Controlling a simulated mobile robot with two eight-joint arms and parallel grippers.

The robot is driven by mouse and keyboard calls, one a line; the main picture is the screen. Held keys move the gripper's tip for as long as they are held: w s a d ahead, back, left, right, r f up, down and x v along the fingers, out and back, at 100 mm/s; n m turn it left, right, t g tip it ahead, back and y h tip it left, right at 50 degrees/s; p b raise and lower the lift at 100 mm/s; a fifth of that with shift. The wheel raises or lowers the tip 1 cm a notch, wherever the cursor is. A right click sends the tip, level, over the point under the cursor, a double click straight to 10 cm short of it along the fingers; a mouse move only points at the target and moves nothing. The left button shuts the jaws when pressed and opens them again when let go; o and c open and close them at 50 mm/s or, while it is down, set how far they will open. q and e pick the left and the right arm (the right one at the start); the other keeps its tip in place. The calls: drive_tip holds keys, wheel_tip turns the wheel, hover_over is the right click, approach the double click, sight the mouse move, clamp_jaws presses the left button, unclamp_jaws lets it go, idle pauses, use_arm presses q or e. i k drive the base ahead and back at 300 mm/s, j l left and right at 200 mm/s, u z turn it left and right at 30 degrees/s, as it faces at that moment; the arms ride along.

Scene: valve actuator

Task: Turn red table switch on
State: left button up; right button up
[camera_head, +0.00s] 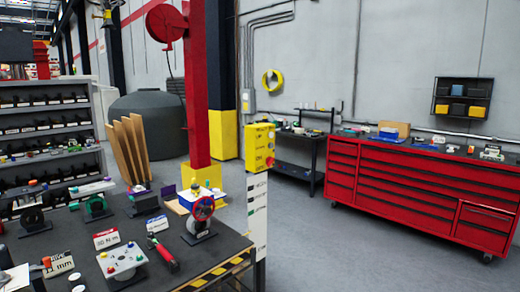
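A white control box (121,264) with small coloured knobs or switches on its top stands on the dark table (75,228) at the lower left. A small red switch (110,270) shows on the box's top near its left side. It is too small to tell whether it is on or off. Neither of my grippers is in view, and nothing touches the box.
A red-handled tool (163,252) lies right of the box. A red valve wheel (203,209) stands near the table's right edge, with signs and other valves behind. A yellow button panel (260,147) stands beyond. Open floor lies toward the red tool cabinet (420,190).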

sight(270, 160)
drive_tip(key=i+l+u, duration=0.1)
drive_tip(key=u, duration=0.3)
drive_tip(key=i+l+u, duration=0.15)
drive_tip(key=u, duration=0.25)
drive_tip(key=i+l+u, duration=0.15)
drive_tip(key=l, duration=0.15)
drive_tip(key=i+l+u, duration=0.15)
drive_tip(key=l, duration=0.2)
drive_tip(key=i+l+u, duration=0.15)
drive_tip(key=l, duration=0.2)
drive_tip(key=i+l, duration=0.1)
drive_tip(key=l, duration=0.25)
drive_tip(key=i+l+u, duration=0.1)
drive_tip(key=l, duration=0.25)
drive_tip(key=i+l, duration=0.15)
drive_tip(key=l, duration=0.2)
drive_tip(key=u, duration=0.05)
